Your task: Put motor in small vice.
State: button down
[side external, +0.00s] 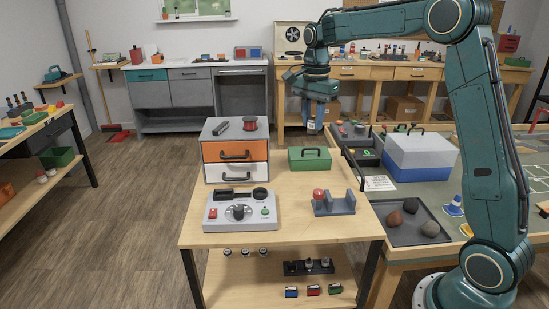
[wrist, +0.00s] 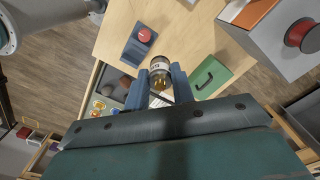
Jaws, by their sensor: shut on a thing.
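My gripper (wrist: 161,86) is shut on the motor (wrist: 160,68), a small cylinder with a pale label band and a brassy end, held between the two blue-grey fingers. In the side view my gripper (side external: 313,120) hangs in the air above and behind the green box; the motor is too small to make out clearly there. The small vice (side external: 340,208) is a blue-grey block with upright jaws at the right front of the wooden bench top. A red ball-like knob stands at its left side. The vice also shows in the wrist view (wrist: 134,52), apart from the motor.
A green box (side external: 310,160) with a handle stands behind the vice. Left of it are an orange and white drawer unit (side external: 235,152) and a grey control box (side external: 240,210). A blue and white case (side external: 420,158) and a tray of stones (side external: 408,234) lie right. Bench front is clear.

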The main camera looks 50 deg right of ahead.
jog(key=s+d+f+m, duration=0.15)
jog(key=s+d, duration=0.25)
jog(key=s, duration=0.5)
send_over(338, 205)
notch_tip(338, 205, down, 16)
jog(key=shift+r, duration=0.2)
jog(key=shift+f, duration=2.15)
jog(key=shift+f, duration=0.15)
jog(key=c, duration=1.5)
grip_release()
